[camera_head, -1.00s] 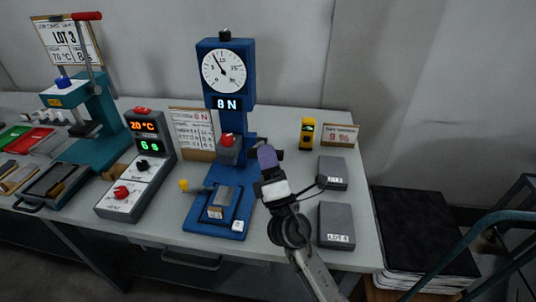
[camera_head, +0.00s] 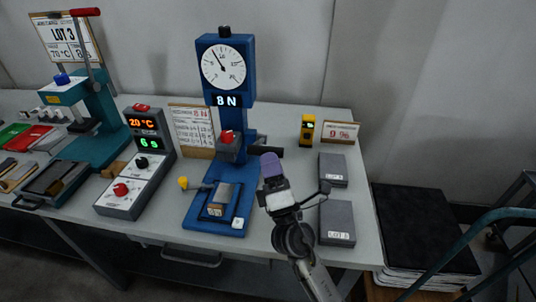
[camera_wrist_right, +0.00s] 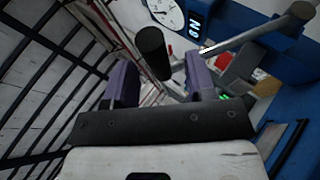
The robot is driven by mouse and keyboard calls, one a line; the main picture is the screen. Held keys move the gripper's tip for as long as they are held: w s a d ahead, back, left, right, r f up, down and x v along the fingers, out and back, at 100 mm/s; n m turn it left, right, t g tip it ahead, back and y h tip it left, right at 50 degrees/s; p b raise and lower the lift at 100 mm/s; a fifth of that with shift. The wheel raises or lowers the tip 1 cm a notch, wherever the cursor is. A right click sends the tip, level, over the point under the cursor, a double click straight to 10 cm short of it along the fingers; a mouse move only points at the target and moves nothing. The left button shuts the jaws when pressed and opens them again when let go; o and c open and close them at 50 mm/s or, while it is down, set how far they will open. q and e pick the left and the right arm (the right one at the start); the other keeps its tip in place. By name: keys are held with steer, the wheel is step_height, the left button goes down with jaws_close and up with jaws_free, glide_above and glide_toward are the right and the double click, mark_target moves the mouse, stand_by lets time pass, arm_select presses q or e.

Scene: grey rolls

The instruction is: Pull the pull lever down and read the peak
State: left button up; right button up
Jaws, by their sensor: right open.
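The blue force tester (camera_head: 226,70) stands on the bench with a round dial (camera_head: 223,66) and a display (camera_head: 227,100) reading 8 N. Its pull lever (camera_head: 266,150) sticks out to the right of the column with a dark grip. In the right wrist view a grey rod runs to the dark cylindrical grip (camera_wrist_right: 153,52), which appears between and beyond my fingers. My right gripper (camera_head: 271,160) is open, with its purple fingers apart just in front of the lever; contact cannot be told. It also shows in the right wrist view (camera_wrist_right: 161,85). My left gripper is not in view.
A grey control box (camera_head: 138,185) and a teal press (camera_head: 95,130) stand to the left. A sample block (camera_head: 218,203) sits on the tester's base.

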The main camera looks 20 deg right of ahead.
steer(key=b+v, duration=0.3)
steer(key=v, duration=0.8)
steer(key=shift+s, duration=0.1)
